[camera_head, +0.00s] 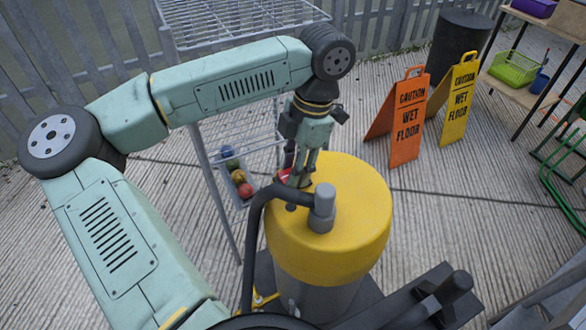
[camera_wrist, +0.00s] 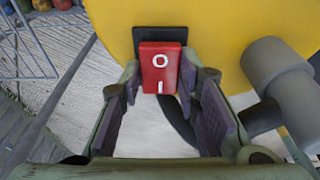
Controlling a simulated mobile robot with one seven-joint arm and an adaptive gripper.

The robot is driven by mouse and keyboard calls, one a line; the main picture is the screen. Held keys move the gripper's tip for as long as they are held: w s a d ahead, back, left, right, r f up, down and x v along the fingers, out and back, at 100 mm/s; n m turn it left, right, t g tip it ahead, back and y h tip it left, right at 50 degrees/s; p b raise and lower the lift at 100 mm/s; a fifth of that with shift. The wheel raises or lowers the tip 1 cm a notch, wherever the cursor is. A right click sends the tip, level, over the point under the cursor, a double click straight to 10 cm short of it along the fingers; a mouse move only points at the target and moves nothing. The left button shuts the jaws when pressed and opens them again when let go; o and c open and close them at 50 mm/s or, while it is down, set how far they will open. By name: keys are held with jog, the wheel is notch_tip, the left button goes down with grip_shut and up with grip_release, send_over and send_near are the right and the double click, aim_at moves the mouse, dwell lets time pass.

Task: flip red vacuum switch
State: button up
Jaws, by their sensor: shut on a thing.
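The red vacuum switch (camera_wrist: 160,68), marked O and I, sits in a black mount (camera_wrist: 160,33) on the side of the yellow vacuum lid (camera_wrist: 215,35). My gripper (camera_wrist: 160,82) has its two fingers on either side of the switch, closed on it. In the head view my gripper (camera_head: 299,178) points down at the left side of the yellow vacuum top (camera_head: 350,225). A small part of the red switch (camera_head: 284,175) shows beside the fingers there. The switch's lower body is partly hidden in shadow.
A grey hose fitting (camera_head: 322,205) with a dark hose stands on the lid, close to my gripper. A wire rack (camera_head: 235,20) with a tray of colored balls (camera_head: 239,178) is at the left. Orange (camera_head: 407,120) and yellow (camera_head: 457,100) wet-floor signs stand behind.

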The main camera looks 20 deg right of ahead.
jog(key=o, duration=1.2)
jog(key=shift+c, duration=0.2)
jog(key=v, duration=1.2)
jog(key=shift+o, duration=0.4)
jog(key=shift+a, duration=0.1)
